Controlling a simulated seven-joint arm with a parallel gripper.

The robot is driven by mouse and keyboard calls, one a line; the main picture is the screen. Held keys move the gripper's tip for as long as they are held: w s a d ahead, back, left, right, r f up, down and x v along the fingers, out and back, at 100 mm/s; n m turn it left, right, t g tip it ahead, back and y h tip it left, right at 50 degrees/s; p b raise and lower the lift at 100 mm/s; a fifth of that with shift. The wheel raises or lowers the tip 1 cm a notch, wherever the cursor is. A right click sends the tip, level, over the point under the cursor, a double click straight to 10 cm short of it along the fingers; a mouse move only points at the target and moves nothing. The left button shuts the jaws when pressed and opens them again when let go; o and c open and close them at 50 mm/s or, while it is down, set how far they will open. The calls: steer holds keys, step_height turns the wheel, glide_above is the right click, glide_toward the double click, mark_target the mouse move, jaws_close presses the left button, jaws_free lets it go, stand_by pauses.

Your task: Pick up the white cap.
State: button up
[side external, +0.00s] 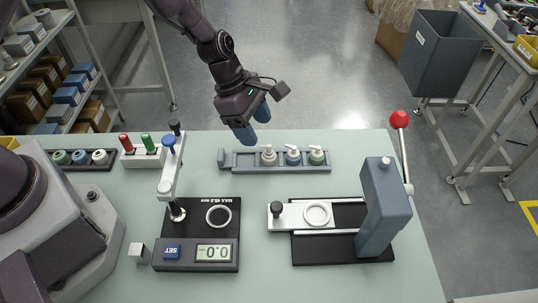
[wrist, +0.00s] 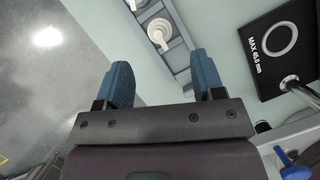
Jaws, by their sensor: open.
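My gripper (side external: 253,121) is open and empty, above and behind the rack near the table's back edge. In the wrist view, a white cap (wrist: 159,33) shows beyond the gap between the blue fingers of my gripper (wrist: 164,75), apart from them. A second top (wrist: 136,4) is cut off at the upper edge.
A tray at left holds green, blue and white round parts (side external: 99,157). Red and green-handled tools (side external: 145,155) stand nearby. The table between rack and press is clear.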

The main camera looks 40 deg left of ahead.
mark_target(269, 150)
steer(key=shift+d+x, duration=0.1)
steer(key=shift+x, duration=1.65)
steer(key=shift+d+x, duration=0.15)
steer(key=shift+x, duration=1.65)
steer(key=shift+w+r, duration=0.15)
steer(key=shift+r, duration=0.05)
steer(key=c, duration=0.7)
